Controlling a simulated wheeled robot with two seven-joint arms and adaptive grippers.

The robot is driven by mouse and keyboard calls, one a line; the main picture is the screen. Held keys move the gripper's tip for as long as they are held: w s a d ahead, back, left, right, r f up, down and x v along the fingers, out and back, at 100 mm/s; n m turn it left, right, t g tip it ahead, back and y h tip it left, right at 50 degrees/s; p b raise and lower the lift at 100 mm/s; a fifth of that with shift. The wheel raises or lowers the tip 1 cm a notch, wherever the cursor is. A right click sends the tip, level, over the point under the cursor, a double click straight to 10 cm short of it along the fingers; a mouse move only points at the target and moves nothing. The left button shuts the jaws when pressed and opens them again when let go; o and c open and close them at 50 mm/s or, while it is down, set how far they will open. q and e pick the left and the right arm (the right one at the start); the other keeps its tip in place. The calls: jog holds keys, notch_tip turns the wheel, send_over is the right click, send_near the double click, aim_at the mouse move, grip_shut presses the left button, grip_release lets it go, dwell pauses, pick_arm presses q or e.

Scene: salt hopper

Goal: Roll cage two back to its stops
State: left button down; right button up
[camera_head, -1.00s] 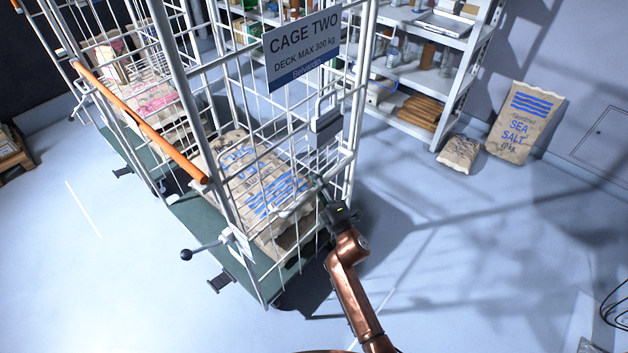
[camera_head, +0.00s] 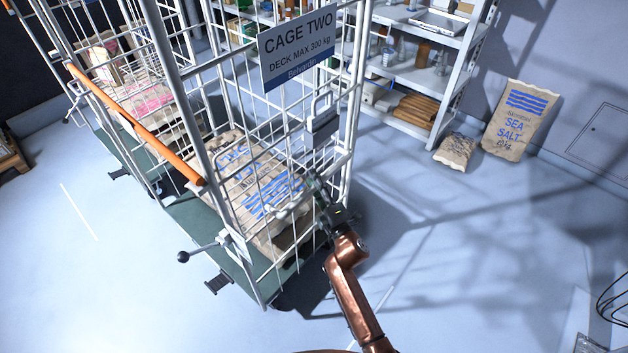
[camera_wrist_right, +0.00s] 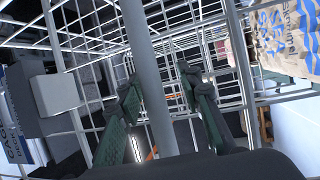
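Cage two (camera_head: 205,160) is a tall white wire roll cage with a "CAGE TWO" sign (camera_head: 297,46) and a green deck (camera_head: 190,217). Printed sacks (camera_head: 250,180) lie on its deck. My right gripper (camera_head: 320,192) is at the cage's near right side. In the right wrist view a grey upright post (camera_wrist_right: 146,80) runs between the gripper's dark green fingers (camera_wrist_right: 160,95). The fingers stand apart, with a visible gap at the right finger; I see no firm grip. The stops cannot be made out. My left gripper is not in view.
An orange bar (camera_head: 130,122) slopes along the cage's left. A black-knobbed lever (camera_head: 184,257) and a pedal (camera_head: 217,284) stick out low. Another loaded cage (camera_head: 88,80) stands behind left. Shelving (camera_head: 455,85) and sea salt sacks (camera_head: 520,120) are at the back right. Floor in front is clear.

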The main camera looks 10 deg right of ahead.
jog(key=v, duration=1.1)
jog(key=shift+d, duration=0.2)
jog(key=shift+f, duration=0.15)
